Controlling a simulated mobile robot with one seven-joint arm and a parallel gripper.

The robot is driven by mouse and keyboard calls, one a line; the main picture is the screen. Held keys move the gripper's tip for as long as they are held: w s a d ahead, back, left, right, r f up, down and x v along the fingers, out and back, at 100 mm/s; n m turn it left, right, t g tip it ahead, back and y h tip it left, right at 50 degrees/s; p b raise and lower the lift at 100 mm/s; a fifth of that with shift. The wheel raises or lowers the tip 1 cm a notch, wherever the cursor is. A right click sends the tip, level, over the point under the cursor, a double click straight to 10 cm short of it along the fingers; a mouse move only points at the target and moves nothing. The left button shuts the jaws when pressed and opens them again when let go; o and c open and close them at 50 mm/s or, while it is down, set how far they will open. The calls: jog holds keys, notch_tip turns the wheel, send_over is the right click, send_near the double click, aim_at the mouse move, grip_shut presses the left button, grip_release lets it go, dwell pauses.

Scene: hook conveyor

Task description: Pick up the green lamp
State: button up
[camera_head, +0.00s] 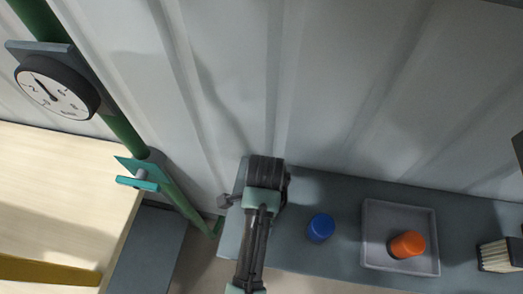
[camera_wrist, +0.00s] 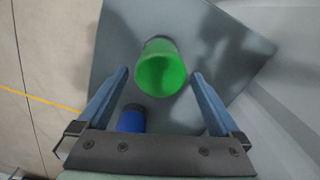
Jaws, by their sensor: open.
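The green lamp (camera_wrist: 160,70) shows in the wrist view as a bright green rounded cap with a dark base behind it. It stands on the grey shelf near its end. My gripper (camera_wrist: 160,76) is open, with one blue-grey finger on each side of the lamp. A gap shows between the lamp and each finger. In the head view my arm and gripper (camera_head: 262,180) hang over the left part of the shelf, and the lamp is hidden there.
A blue lamp (camera_head: 321,227) stands just right of my arm, and also shows near my left finger in the wrist view (camera_wrist: 131,119). A grey tray (camera_head: 372,225) holds an orange lamp (camera_head: 408,245). A brush (camera_head: 497,256) lies far right. A corrugated wall (camera_head: 330,80) rises behind the shelf (camera_head: 340,190).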

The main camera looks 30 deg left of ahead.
jog(key=shift+f+p, duration=0.65)
jog(key=shift+f, duration=1.7)
jog(key=c, duration=1.4)
jog(key=shift+r, duration=0.1)
